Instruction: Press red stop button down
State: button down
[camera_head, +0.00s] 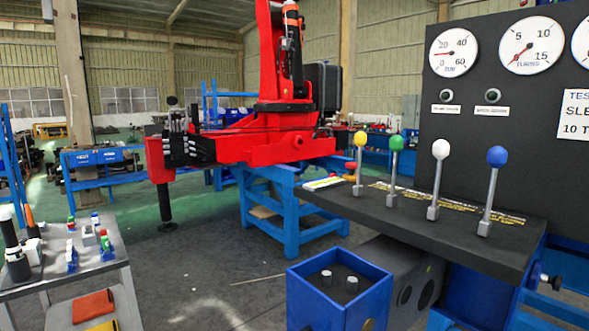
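A small red button (350,168) with yellow at its base sits near the left end of the dark console shelf (450,230). It is just left of and behind the yellow-knobbed lever (359,160). It is small in the picture, and I cannot tell whether it is pressed. My gripper is not in view.
Levers with green (397,143), white (440,150) and blue (497,156) knobs stand right of the yellow one. A gauge panel (470,130) rises behind them. A blue bin (325,300) stands below the shelf. A tool table (75,270) is at left, with open floor between.

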aim_at(352, 167)
jog(key=u, duration=2.4)
jog(key=k, duration=1.3)
jog(key=z, duration=1.6)
jog(key=i, duration=1)
